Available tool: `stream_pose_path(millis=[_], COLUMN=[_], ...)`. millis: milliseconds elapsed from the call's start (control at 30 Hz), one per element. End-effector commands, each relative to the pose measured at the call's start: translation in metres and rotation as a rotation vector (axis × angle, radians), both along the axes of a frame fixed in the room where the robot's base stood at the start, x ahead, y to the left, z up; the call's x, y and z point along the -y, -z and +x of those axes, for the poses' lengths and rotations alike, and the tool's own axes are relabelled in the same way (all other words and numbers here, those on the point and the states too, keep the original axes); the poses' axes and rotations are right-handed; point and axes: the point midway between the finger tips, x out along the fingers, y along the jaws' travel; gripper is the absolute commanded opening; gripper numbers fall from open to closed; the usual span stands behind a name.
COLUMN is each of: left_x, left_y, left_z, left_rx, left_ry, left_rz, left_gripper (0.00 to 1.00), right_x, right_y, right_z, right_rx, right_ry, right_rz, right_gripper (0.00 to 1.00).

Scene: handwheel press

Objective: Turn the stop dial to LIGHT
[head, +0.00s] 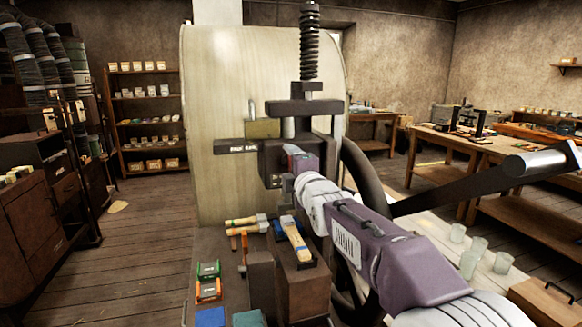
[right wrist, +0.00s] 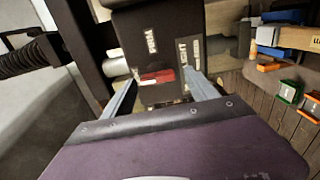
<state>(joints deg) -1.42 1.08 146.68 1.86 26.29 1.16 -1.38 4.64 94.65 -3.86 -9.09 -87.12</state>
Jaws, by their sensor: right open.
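The stop dial shows in the right wrist view as a small red and white piece (right wrist: 157,77) on the dark press head (right wrist: 160,20). My left gripper is not in view.
A tall threaded screw (head: 309,40) rises above the press. A dark handwheel (head: 368,180) and a long lever (head: 470,185) stand to its right. Wooden-handled tools (head: 245,222) and coloured blocks (head: 208,270) lie on the bench in front. Glasses (head: 470,262) stand at the right.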

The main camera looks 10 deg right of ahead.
Motion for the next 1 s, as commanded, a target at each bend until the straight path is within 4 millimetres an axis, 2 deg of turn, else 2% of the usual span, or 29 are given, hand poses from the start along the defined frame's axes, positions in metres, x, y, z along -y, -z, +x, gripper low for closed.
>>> stream_pose_path(millis=[167,400,567,700,1000], left_x=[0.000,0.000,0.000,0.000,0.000], left_y=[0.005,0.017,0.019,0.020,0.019], left_z=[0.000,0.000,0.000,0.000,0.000], left_rx=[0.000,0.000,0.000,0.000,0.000], left_ry=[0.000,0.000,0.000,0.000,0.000], left_rz=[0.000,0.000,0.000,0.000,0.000], left_gripper=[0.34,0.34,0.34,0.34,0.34], right_x=[0.000,0.002,0.003,0.003,0.003], right_y=[0.000,0.000,0.000,0.000,0.000], right_z=[-0.011,-0.061,-0.085,-0.091,-0.091], right_rx=[0.004,0.005,0.002,0.000,0.000], right_ry=[0.000,0.000,0.000,0.000,0.000], right_rz=[0.001,-0.001,-0.001,0.000,0.000], right_gripper=[0.67,0.67,0.67,0.67,0.67])
